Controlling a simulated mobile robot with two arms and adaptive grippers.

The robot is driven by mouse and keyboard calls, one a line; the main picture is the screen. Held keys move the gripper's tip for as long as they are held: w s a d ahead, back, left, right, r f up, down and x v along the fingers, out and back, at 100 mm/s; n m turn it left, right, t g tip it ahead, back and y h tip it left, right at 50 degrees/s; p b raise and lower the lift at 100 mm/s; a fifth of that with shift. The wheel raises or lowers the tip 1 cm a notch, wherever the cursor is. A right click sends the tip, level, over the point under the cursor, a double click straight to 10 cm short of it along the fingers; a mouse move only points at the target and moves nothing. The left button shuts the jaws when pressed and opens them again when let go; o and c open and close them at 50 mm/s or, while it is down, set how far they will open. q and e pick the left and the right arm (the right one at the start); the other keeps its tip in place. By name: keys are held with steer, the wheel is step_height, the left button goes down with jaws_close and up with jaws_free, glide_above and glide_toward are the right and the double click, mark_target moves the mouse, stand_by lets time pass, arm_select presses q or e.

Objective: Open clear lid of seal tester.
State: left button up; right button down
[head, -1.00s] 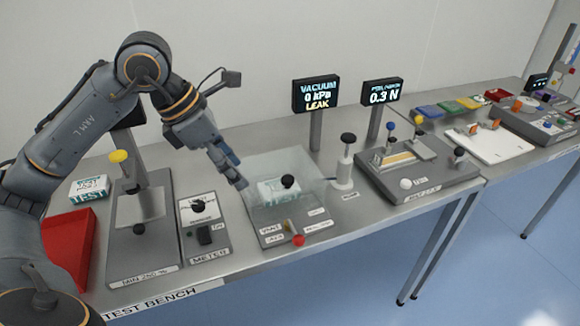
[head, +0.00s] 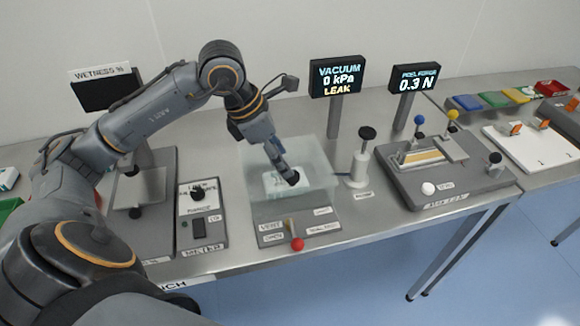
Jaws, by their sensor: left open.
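The seal tester (head: 330,228) stands on the bench in the middle of the head view. Its clear lid (head: 318,172) is a see-through box lying down over the base. A white and teal pack (head: 272,186) shows through it. The lid's black knob (head: 293,178) is at the fingertips of my left gripper (head: 283,168). The gripper comes down from above and partly covers the pack and the knob. The gripper is open; whether its fingers touch the knob I cannot tell. My right gripper is out of view.
A pump with a black knob (head: 367,134) stands just right of the lid. The vacuum display (head: 336,77) stands behind, reading 0 kPa LEAK. A lever with a red ball (head: 297,244) is at the tester's front. A meter box (head: 201,213) is to the left.

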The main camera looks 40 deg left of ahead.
arm_select(q)
steer(key=x, duration=0.4)
steer(key=shift+w+d+f+p, duration=0.1)
steer(key=shift+f+p, duration=0.2)
steer(key=shift+p, duration=0.1)
steer(key=shift+w+f, duration=0.1)
steer(key=shift+f, duration=0.15)
steer(key=shift+c, duration=1.3)
jaws_close()
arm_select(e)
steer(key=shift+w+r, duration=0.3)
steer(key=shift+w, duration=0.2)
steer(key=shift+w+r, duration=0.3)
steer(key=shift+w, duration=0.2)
